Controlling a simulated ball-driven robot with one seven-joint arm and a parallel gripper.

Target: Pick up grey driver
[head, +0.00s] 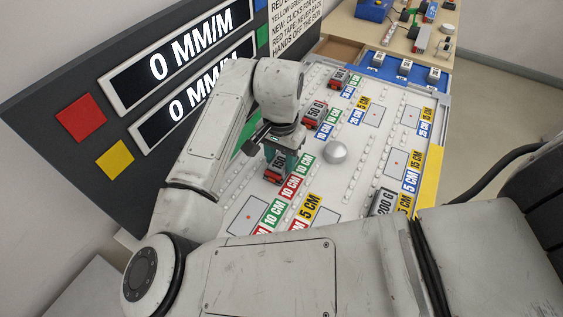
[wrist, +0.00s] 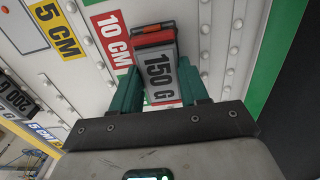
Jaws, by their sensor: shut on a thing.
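My gripper (head: 277,152) is over the left side of the white board in the head view. In the wrist view its two green fingers (wrist: 158,90) are closed on the sides of a grey block labelled 150 G (wrist: 161,75), which has a red and dark end. The block also shows in the head view (head: 277,165), partly covered by the fingers. I cannot tell whether it is clear of the board. I cannot clearly identify a grey driver. A long grey item with a red end (head: 422,40) lies on the far wooden table, too small to identify.
The white board (head: 345,185) holds coloured CM labels, a silver dome (head: 335,152), a 50 G block (head: 315,114) and a 200 G block (head: 382,203). A blue tray (head: 385,74) with several blocks is at its far end. A dark display panel (head: 60,135) stands along the left.

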